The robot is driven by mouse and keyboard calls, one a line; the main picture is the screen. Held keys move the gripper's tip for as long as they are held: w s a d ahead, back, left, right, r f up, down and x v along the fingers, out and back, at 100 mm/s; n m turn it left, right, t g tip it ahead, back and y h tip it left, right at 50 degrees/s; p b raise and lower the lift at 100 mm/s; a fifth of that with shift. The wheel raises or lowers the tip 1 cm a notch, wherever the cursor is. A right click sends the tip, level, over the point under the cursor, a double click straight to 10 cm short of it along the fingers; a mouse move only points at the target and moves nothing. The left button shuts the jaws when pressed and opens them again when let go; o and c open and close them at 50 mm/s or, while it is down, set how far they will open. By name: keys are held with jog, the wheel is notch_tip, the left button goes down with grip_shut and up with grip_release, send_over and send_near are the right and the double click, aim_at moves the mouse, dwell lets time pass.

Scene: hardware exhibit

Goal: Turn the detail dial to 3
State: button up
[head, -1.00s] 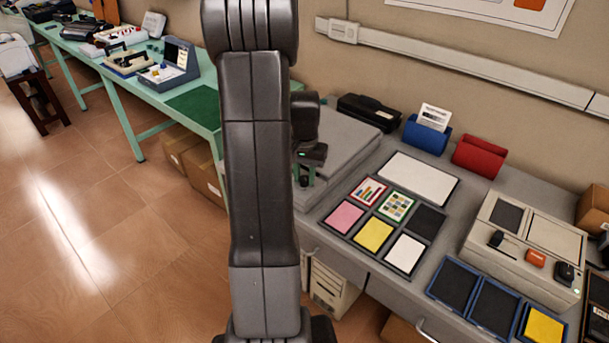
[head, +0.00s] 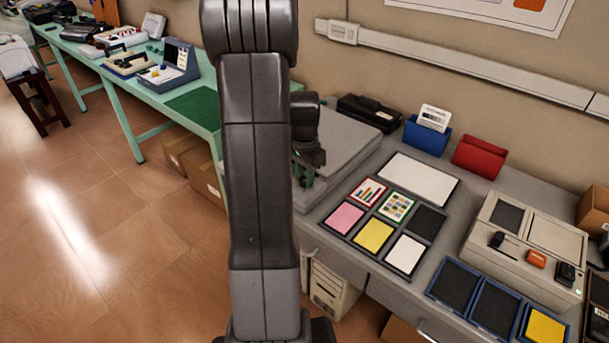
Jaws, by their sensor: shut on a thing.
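A grey flat-lidded machine (head: 345,143) stands on the grey bench behind my arm, and the arm hides its left part. My gripper (head: 304,180) is down at the front left of this machine, just right of the arm link. It is shut on a small dark knob there, which I take to be the detail dial. The fingers and wrist cover the knob now, so its pointer and any number marks cannot be read.
Coloured cards in dark frames (head: 373,236) lie right of the machine. Farther right is a beige device (head: 527,240) with several controls, and blue trays (head: 495,305) in front of it. Blue (head: 427,138) and red (head: 479,156) holders stand by the wall.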

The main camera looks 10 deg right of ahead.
aim_at(304, 178)
jog(key=o, duration=1)
notch_tip(304, 178, up, 14)
jog(key=shift+f, duration=0.1)
notch_tip(304, 178, down, 14)
jog(key=shift+r, duration=0.1)
dwell(0.7)
